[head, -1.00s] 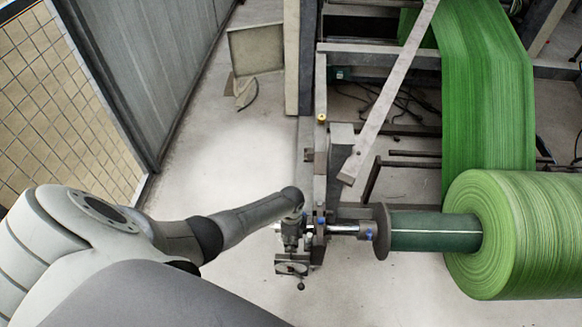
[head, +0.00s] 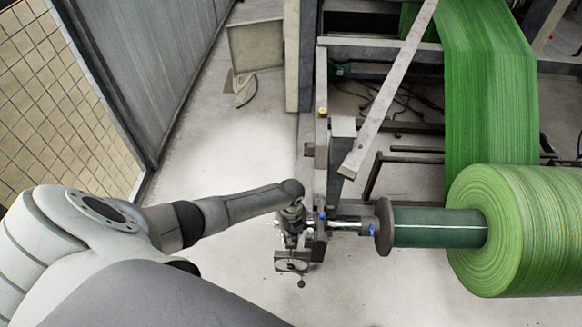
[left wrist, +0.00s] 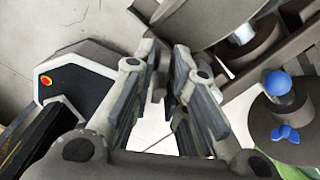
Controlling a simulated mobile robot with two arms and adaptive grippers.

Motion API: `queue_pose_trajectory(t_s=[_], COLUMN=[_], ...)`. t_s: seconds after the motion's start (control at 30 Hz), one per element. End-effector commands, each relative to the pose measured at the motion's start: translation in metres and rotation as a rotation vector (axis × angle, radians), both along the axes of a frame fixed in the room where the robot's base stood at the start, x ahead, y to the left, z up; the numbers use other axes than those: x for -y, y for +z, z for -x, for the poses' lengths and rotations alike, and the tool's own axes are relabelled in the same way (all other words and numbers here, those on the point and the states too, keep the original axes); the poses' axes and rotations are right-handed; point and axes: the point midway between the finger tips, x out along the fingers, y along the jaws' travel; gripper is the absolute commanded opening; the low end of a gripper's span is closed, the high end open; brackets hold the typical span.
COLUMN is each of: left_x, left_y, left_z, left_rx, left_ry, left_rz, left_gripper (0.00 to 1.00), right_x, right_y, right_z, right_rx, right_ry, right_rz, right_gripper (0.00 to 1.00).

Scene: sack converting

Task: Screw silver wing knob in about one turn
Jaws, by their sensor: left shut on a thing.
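My left gripper (head: 291,228) is at the left end of the roll's shaft, beside the grey upright frame, with its arm reaching in from the left. In the left wrist view its two fingers (left wrist: 170,85) are close together around something small. I take this to be the silver wing knob, but the fingers hide it and I cannot see its wings or angle. To the right in that view are a blue ball (left wrist: 278,83) and a blue wing knob (left wrist: 286,133) on a round grey part. My right gripper is not in view.
The green roll (head: 515,235) sits on a dark green core (head: 437,228) with a grey disc (head: 384,227) on the shaft. A slanted grey bar (head: 392,88) hangs above. A small bracket (head: 292,262) is below the gripper. Open floor (head: 225,150) lies to the left.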

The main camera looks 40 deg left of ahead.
Motion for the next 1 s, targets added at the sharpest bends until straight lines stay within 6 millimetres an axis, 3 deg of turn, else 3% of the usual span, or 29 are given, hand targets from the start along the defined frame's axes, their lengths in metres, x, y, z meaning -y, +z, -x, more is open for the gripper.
queue_pose_trajectory(t_s=[1.0], left_x=[-0.001], left_y=[-0.001], left_z=[-0.002], left_rx=[0.004], left_ry=[-0.967], left_rz=[-0.002], left_gripper=[0.00], right_x=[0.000], right_y=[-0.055], right_z=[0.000], right_rx=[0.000], right_ry=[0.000], right_rz=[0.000], right_gripper=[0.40])
